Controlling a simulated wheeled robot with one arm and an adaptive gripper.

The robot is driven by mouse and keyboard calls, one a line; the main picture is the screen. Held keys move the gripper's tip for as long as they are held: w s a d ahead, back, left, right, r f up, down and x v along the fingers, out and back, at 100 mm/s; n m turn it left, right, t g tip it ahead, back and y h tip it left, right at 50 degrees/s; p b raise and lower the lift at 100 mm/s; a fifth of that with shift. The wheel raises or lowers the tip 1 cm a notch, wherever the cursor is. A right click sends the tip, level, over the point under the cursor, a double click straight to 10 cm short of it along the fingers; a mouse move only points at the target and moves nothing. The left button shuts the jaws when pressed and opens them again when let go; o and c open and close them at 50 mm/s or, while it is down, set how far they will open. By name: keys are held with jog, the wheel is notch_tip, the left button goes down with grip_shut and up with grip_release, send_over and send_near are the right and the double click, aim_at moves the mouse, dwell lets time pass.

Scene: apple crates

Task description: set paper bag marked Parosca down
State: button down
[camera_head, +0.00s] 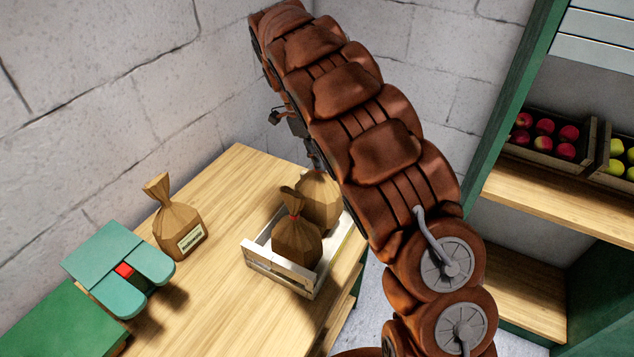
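Two brown paper bags are at the white crate (272,268) on the wooden table. The front bag (297,242) has a red tie and sits in the crate. The rear bag (320,196) is just behind it, at or over the crate; its base is hidden, so I cannot tell whether it rests there. A third bag (178,225) stands on the table to the left, with a pale label too small to read surely. I cannot see which bag is marked Parosca. My gripper (318,160) is above the rear bag, its fingers mostly hidden by my arm.
A teal object with a red square (122,262) is at the table's left edge, beside a green surface (62,325). The wooden table (225,285) is clear between the left bag and the crate. Shelves with apple crates (545,150) stand at right. A block wall is behind.

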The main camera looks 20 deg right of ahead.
aim_at(320, 173)
jog(key=shift+f+p, duration=0.3)
jog(key=shift+f, duration=2.4)
jog(key=c, duration=1)
grip_release()
jog(key=shift+c, duration=0.2)
jog(key=shift+b+v, duration=1.15)
jog(key=shift+v, duration=2.6)
jog(key=shift+s, duration=0.1)
